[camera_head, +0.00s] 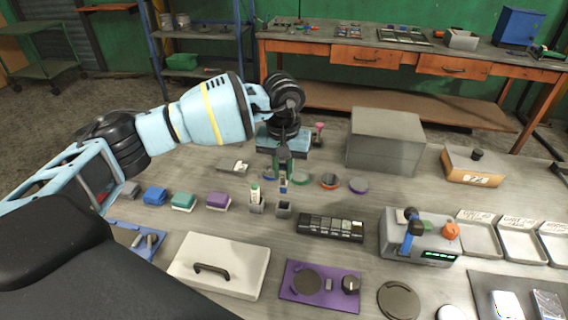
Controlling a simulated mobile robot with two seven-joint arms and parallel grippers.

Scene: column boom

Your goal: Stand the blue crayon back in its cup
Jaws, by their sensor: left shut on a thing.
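My left gripper (283,169) reaches in from the left and points down. It is shut on the blue crayon (283,186), which hangs upright below the fingers. A small grey square cup (284,210) stands just below the crayon. The cup's dark opening shows; I cannot tell whether the crayon's lower end is above the rim or behind it. To its left a similar cup (257,207) holds a white stick with a green top (255,192). My right gripper is not in view.
A black segmented tray (331,227) lies right of the cup. A large grey box (385,141) stands behind right. A white lidded panel (218,264) lies in front.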

